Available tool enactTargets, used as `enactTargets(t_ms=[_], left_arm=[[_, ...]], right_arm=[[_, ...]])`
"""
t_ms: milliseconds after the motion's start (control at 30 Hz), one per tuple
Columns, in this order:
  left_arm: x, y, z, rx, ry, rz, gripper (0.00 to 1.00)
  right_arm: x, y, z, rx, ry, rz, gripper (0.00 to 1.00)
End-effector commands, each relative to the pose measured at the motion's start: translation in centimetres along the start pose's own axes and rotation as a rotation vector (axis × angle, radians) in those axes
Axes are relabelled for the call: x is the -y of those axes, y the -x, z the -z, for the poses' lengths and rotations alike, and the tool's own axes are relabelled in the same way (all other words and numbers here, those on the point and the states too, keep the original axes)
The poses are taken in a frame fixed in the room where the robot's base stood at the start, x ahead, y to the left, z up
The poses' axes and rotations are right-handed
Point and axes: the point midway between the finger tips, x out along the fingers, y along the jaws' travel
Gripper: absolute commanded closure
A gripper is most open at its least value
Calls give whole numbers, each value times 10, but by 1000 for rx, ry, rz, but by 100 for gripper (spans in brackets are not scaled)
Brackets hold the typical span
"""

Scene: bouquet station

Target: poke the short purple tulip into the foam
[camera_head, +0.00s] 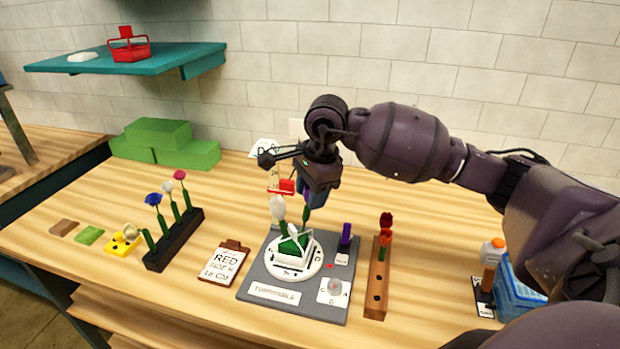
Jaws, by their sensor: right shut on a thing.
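My right gripper (318,186) comes down from above the turntable and is shut on the short purple tulip (317,198). Only a little purple shows below the jaws, with a green stem (306,214) hanging under it. The stem's lower end is close to the green foam (290,246) in its white holder; I cannot tell whether it touches. A white tulip (277,207) stands upright at the foam's back left. The holder sits on a round white plate (313,263) on the grey turntable board (257,275). My left gripper is not in view.
A dark rack (178,242) with blue, white and pink flowers stands left, beside a clipboard (224,262). A purple block (345,237) stands on the board's right. A wooden rack (377,283) holds red and orange flowers. A hammer-like tool (490,262) and blue crate (520,290) stand right.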

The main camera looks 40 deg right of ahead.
Motion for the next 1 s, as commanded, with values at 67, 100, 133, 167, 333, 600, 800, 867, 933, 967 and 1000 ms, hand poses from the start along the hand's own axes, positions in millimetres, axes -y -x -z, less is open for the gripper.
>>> enactTargets(t_ms=[67,100,133,167,333,600,800,867,933,967,1000], left_arm=[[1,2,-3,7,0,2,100],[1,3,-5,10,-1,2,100],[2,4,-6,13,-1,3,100],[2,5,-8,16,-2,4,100],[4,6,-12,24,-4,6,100],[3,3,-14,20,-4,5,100],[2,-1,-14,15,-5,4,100],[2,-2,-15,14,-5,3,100],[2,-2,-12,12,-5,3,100],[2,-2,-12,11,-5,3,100],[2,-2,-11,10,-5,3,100]], right_arm=[[0,0,0,0,1,0,71],[0,0,0,0,1,0,71],[0,0,0,0,1,0,71],[0,0,0,0,1,0,71],[0,-2,0,1,1,0,71],[0,-12,0,1,1,0,71],[0,-21,0,1,1,-1,71],[0,-24,0,1,1,-1,71],[0,-22,0,0,1,0,71],[0,-22,0,0,1,0,71],[0,-22,0,0,1,0,71]])
